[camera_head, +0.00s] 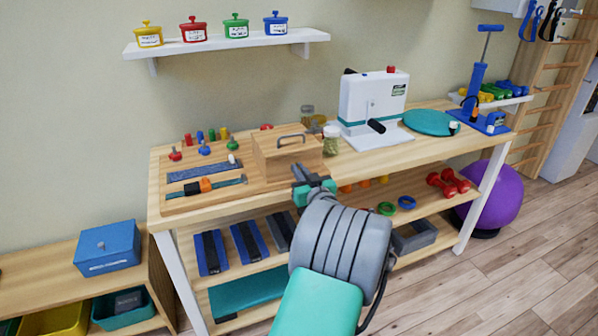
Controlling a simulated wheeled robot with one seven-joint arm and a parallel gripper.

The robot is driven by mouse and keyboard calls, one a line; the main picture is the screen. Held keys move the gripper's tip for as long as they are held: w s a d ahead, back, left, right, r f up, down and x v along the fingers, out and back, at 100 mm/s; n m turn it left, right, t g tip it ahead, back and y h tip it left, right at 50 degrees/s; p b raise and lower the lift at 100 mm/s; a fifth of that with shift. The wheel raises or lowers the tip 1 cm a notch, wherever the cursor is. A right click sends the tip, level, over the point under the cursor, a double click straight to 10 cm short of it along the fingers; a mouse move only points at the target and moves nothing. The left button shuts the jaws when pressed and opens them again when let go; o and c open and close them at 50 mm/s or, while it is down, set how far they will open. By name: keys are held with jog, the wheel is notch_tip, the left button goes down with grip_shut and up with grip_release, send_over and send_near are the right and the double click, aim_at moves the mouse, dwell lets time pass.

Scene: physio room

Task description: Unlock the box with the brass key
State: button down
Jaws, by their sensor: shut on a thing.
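A wooden box (283,155) with a grey handle on its lid stands on the wooden workbench (190,215), left of the bench's middle. Its lid looks shut. My gripper (304,178) is at the lower right part of the box's front, close to it. I cannot tell whether it touches the box. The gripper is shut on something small. The brass key is not clearly visible; my gripper and arm hide what is between the fingers and the lower right of the box's front. The keyhole cannot be made out.
A board (205,185) with pegs and sliders lies left of the box. A glass jar (331,140) and a white machine (373,105) stand to its right. A shelf (228,44) with several coloured pots hangs above. Purple ball (497,198) and red dumbbells (448,183) are at the right.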

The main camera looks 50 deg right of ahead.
jog(key=shift+m, duration=0.3)
jog(key=m, duration=0.3)
jog(key=shift+m+b, duration=0.3)
jog(key=m, duration=0.4)
jog(key=shift+m+p, duration=0.3)
jog(key=shift+p, duration=0.1)
jog(key=m+p, duration=0.1)
jog(key=m, duration=0.3)
jog(key=shift+d+p, duration=0.1)
jog(key=shift+p, duration=0.25)
jog(key=shift+m+p, duration=0.9)
jog(key=shift+m, duration=1.3)
jog(key=shift+f, duration=0.1)
jog(key=c, duration=1.6)
grip_release()
